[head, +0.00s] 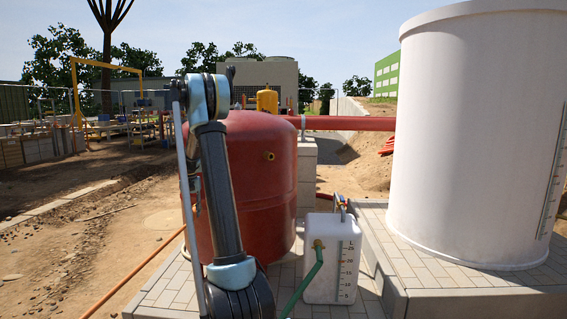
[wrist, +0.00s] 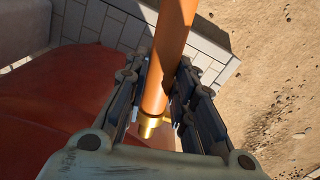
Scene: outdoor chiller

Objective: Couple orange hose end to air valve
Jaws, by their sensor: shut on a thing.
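In the wrist view my gripper (wrist: 162,72) is shut on the orange hose (wrist: 172,40), which runs between its two fingers. The hose's brass end (wrist: 150,128) sticks out toward the gripper's palm. The red tank (wrist: 70,110) lies below and to the left. The orange hose (head: 130,275) also runs up from the ground at lower left toward my arm. My gripper is mostly hidden behind my arm there. I cannot tell any contact between hose end and valve.
A white container (head: 331,262) with a green hose (head: 304,283) stands on the paving right of the red tank. A large white tank (head: 475,140) stands on a raised paved block (head: 470,290) at right. Bare sandy ground (head: 60,250) is open at left.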

